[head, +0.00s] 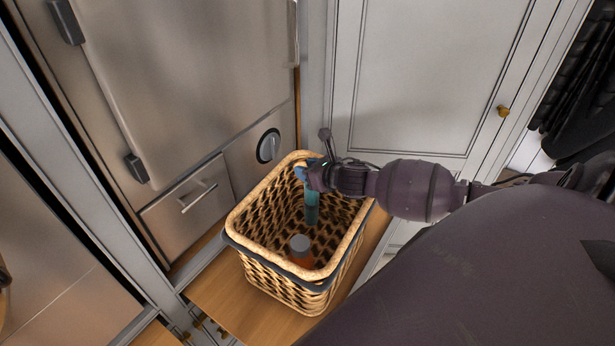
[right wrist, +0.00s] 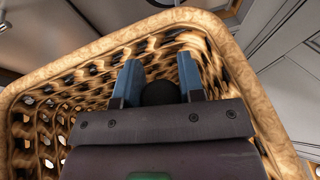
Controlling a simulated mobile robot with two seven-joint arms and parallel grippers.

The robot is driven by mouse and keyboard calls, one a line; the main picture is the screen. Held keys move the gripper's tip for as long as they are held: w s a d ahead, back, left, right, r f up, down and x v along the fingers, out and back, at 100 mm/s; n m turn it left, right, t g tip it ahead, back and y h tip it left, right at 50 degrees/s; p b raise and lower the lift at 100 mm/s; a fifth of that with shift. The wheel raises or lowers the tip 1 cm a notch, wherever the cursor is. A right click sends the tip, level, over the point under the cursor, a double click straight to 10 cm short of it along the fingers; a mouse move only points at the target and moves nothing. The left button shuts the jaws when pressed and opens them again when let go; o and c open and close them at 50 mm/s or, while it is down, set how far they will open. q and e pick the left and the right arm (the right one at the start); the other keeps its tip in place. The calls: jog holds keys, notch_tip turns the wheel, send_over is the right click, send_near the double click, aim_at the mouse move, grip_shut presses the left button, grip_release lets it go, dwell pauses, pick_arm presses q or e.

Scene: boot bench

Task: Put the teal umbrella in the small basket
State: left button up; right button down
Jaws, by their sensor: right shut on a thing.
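The small basket (head: 262,270) is woven, tan and dark, with a pale rim, and stands on a wooden bench. My right gripper (head: 309,172) is at the basket's far right rim, reaching over the opening, and is shut on the teal umbrella (head: 312,205). The umbrella hangs roughly upright from the fingers, with its lower part inside the basket. In the right wrist view the blue fingers (right wrist: 158,85) sit on either side of a dark round end (right wrist: 160,93), with the basket wall (right wrist: 60,110) around them. My left gripper is not seen.
Inside the basket is an orange bottle-like thing with a grey-white top (head: 300,247). The wooden bench top (head: 225,300) shows in front of the basket. A steel cabinet with a drawer (head: 187,205) stands at left, and a white panelled door (head: 425,80) behind.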

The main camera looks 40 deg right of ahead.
notch_tip(320, 180, down, 4)
jog(key=shift+r, duration=0.25)
jog(key=shift+f, duration=0.25)
jog(key=c, duration=0.7)
grip_release()
jog(key=shift+c, duration=0.2)
jog(key=shift+s+r, duration=0.15)
jog(key=shift+r, duration=0.05)
jog(key=v, duration=0.7)
